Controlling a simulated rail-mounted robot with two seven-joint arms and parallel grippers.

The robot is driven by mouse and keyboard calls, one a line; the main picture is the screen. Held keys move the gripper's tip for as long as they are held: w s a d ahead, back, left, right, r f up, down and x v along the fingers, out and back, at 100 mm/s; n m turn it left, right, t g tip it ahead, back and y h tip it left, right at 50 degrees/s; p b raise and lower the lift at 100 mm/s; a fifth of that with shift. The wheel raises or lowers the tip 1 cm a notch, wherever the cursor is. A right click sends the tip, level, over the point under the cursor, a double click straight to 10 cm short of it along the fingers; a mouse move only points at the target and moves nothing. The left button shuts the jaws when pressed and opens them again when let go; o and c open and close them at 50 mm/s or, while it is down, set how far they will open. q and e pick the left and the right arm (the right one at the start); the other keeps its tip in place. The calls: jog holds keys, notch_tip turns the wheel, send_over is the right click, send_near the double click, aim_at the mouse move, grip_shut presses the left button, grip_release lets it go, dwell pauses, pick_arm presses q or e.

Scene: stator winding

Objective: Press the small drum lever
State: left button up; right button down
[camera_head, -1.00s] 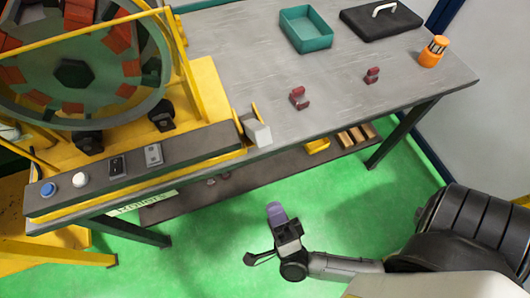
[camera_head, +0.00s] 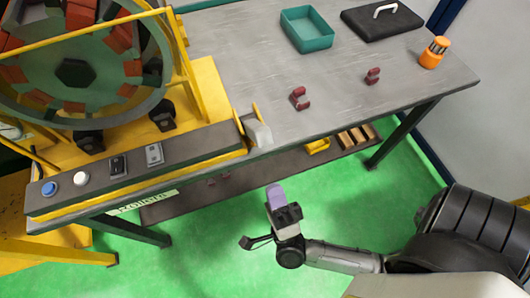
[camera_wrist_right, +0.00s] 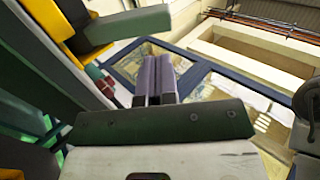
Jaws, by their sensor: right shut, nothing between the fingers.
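A large drum (camera_head: 75,73) with red blocks stands in a yellow frame at the upper left of the head view. A small pale block (camera_head: 258,134) sits between yellow plates at the right end of the control panel; I cannot tell for sure whether it is the small drum lever. My right gripper (camera_head: 275,192) is below and slightly right of this block in the picture, apart from it, over the green floor. Its purple fingers are shut and empty; they also show side by side in the right wrist view (camera_wrist_right: 155,78). My left gripper is not in view.
The control panel (camera_head: 205,146) carries a blue button (camera_head: 49,188), a white button (camera_head: 81,179) and two switches. The grey table (camera_head: 340,100) holds a teal tray (camera_head: 306,29), a black case (camera_head: 382,22), two dark red pieces and an orange item (camera_head: 433,53). A shelf lies below.

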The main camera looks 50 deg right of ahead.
aim_at(261, 136)
jog(key=x, duration=0.9)
jog(key=shift+w+r, duration=0.1)
jog(key=r+g+p, duration=0.1)
jog(key=p, duration=0.3)
jog(key=w+r+g+y+p, duration=0.1)
jog(key=r+p, duration=0.1)
jog(key=p, duration=0.2)
jog(key=w+d+r+p, duration=0.1)
jog(key=p, duration=0.3)
jog(key=shift+d+r+g+p, duration=0.1)
jog(key=shift+r+g+p, duration=0.3)
jog(key=w+r+g+p, duration=0.1)
jog(key=p, duration=0.4)
jog(key=w+d+r+g+y+p, duration=0.1)
jog(key=w+p, duration=0.1)
jog(key=p, duration=0.3)
jog(key=w+d+g+y+p, duration=0.1)
jog(key=g+p, duration=0.1)
jog(key=p, duration=0.3)
jog(key=shift+w+d+r+p, duration=0.15)
jog(key=shift+w+r+p, duration=0.15)
jog(key=shift+w+r, duration=0.1)
jog(key=shift+w+d+y+p, duration=0.2)
jog(key=shift+w+y+p, duration=0.15)
jog(key=shift+p, duration=0.3)
jog(key=shift+w+d+p, duration=0.2)
jog(key=shift+w+p, duration=0.15)
jog(key=shift+w, duration=0.1)
